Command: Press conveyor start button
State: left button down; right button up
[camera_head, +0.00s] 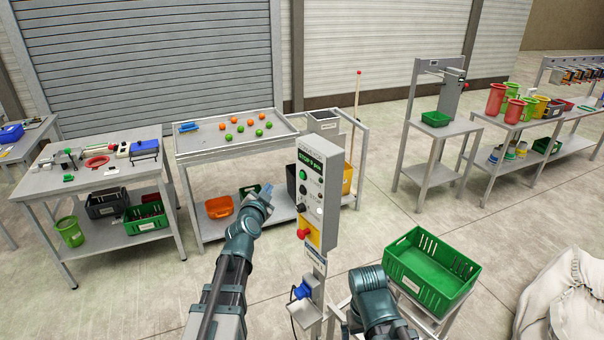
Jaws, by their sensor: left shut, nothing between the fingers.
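A grey control box (329,196) stands upright on a post in front of me, with a small display at its top that appears to read "STOP". Its front faces left and carries a green button (303,174), dark controls below it, and a red mushroom button (303,233) on a yellow plate. Which button is labelled start is too small to read. My left gripper (265,192) is shut and empty, raised to the left of the box and apart from its buttons. My right arm is low, right of the post; its gripper does not show.
A green crate (432,270) stands on a stand at the right. Behind the box is a grey table (200,143) with orange and green balls. A workbench (100,178) with tools stands at the left. A blue plug (302,291) and cable hang on the post.

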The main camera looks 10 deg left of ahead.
pick_arm(q)
jog(key=w+d, duration=0.6)
jog(key=shift+w, duration=0.2)
dwell(0.4)
jog(key=shift+w+d, duration=0.15)
jog(key=shift+w, duration=0.05)
dwell(2.0)
jog(key=shift+w+d, duration=0.15)
jog(key=shift+d, duration=0.05)
jog(key=shift+w+d, duration=0.3)
dwell(0.9)
jog(key=shift+s+a, duration=0.6)
jog(key=shift+s, duration=0.05)
dwell(0.4)
jog(key=shift+s+a, duration=1.7)
jog(key=shift+s, duration=0.1)
